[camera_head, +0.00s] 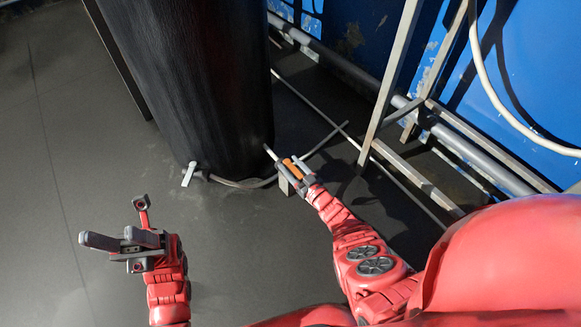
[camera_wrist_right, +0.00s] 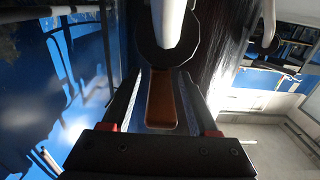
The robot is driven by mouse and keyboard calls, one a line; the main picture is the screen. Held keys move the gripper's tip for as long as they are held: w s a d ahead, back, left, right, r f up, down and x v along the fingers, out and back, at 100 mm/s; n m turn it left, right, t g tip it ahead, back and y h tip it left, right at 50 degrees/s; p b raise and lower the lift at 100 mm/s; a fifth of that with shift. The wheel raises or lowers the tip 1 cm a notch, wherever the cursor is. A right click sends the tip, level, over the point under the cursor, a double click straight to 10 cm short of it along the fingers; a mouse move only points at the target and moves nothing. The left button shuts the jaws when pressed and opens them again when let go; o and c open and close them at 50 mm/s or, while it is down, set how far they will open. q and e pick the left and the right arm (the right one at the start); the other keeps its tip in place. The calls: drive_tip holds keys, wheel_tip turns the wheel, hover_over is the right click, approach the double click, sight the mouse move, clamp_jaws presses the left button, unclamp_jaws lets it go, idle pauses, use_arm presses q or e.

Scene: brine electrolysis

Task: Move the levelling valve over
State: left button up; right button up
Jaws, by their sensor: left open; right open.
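A valve with a white lever (camera_wrist_right: 172,18) and a black round body is close in front of my right gripper (camera_wrist_right: 158,88) in the right wrist view. An orange-brown bar (camera_wrist_right: 160,105) lies between that gripper's open fingers; I cannot tell whether they touch it. In the head view, my right gripper (camera_head: 281,157) is at the lower right side of the black tank, with the orange bar (camera_head: 295,168) showing between its fingers. The valve's body is largely hidden there. My left gripper (camera_head: 105,236) is open and empty over the floor at lower left.
The black tank (camera_head: 205,80) stands at upper centre. A second white lever (camera_head: 189,173) sits at its lower left, with a grey hose (camera_head: 240,184) along its base. Metal frames and pipes (camera_head: 425,188) crowd the right. The floor (camera_head: 60,150) at left is clear.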

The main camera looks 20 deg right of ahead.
drive_tip(key=shift+w+a, duration=0.1)
drive_tip(key=shift+w, duration=0.1)
clamp_jaws()
idle(0.3)
idle(1.2)
